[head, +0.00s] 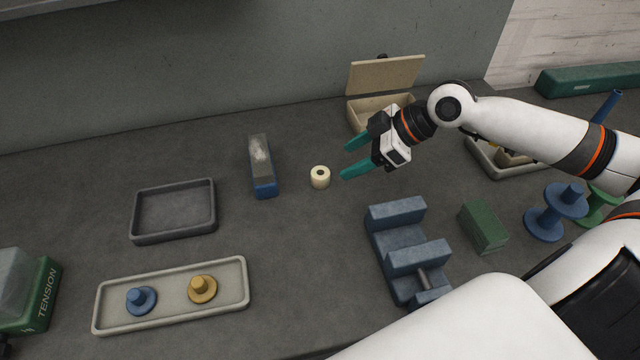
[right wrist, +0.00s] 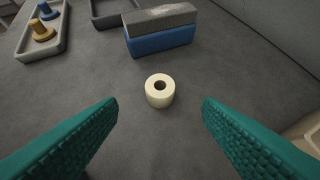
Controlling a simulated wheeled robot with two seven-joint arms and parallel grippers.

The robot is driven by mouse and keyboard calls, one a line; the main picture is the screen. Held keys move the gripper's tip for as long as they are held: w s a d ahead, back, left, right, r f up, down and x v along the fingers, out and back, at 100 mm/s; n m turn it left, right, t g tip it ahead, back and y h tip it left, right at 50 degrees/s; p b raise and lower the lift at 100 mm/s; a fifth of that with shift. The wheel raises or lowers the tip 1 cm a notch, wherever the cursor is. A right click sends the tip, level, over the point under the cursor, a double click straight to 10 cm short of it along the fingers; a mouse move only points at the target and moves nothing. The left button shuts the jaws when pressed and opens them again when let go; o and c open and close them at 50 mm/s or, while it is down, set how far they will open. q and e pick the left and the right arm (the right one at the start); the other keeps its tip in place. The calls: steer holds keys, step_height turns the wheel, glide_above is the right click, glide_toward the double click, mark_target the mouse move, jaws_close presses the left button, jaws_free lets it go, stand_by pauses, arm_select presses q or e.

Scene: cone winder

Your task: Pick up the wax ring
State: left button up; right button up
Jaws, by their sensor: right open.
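The wax ring (head: 320,177) is a small cream cylinder with a dark hole in its top. It stands upright on the grey bench, near the middle of the head view. My right gripper (head: 343,162) has green fingers and is open and empty, just to the right of the ring. In the right wrist view the ring (right wrist: 160,91) stands beyond the fingertips, centred between the two fingers and touching neither. My left gripper is not in view.
A blue block with a grey top (head: 262,167) stands left of the ring. An open beige box (head: 368,111) is behind my right gripper. An empty dark tray (head: 139,225), a light tray (head: 172,319) and a blue cradle (head: 398,262) lie around. Bench between ring and cradle is clear.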

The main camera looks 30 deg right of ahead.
mark_target(321, 172)
steer(key=p+x, duration=0.1)
steer(key=x, duration=0.7)
steer(key=shift+w+a, duration=0.3)
steer(key=shift+a, duration=0.1)
steer(key=c, duration=1.1)
